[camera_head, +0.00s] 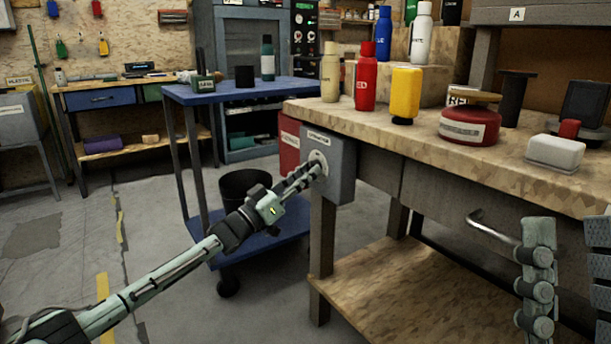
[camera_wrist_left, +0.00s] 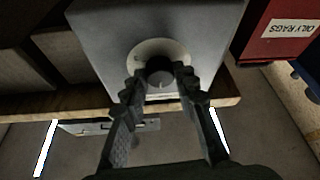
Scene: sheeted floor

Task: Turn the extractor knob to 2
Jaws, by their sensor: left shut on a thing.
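The extractor box (camera_head: 343,168) is a grey housing on the left end of the workbench. In the left wrist view its grey face (camera_wrist_left: 100,35) carries a pale round dial plate (camera_wrist_left: 150,48) with a dark round knob (camera_wrist_left: 159,70). My left gripper (camera_head: 318,168) reaches it from the left. Its fingertips, also in the left wrist view (camera_wrist_left: 160,78), are shut on the knob from both sides. The dial markings are too small to read. My right gripper (camera_head: 568,225) is partly in view at the right edge, its fingers apart with nothing seen between them.
The workbench (camera_head: 440,145) holds bottles, a red tin (camera_head: 469,126) and a white block (camera_head: 555,152). A red box (camera_head: 290,142) labelled for oily rags hangs beside the extractor box. A blue cart (camera_head: 225,95) stands behind my left arm. Floor at left is open.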

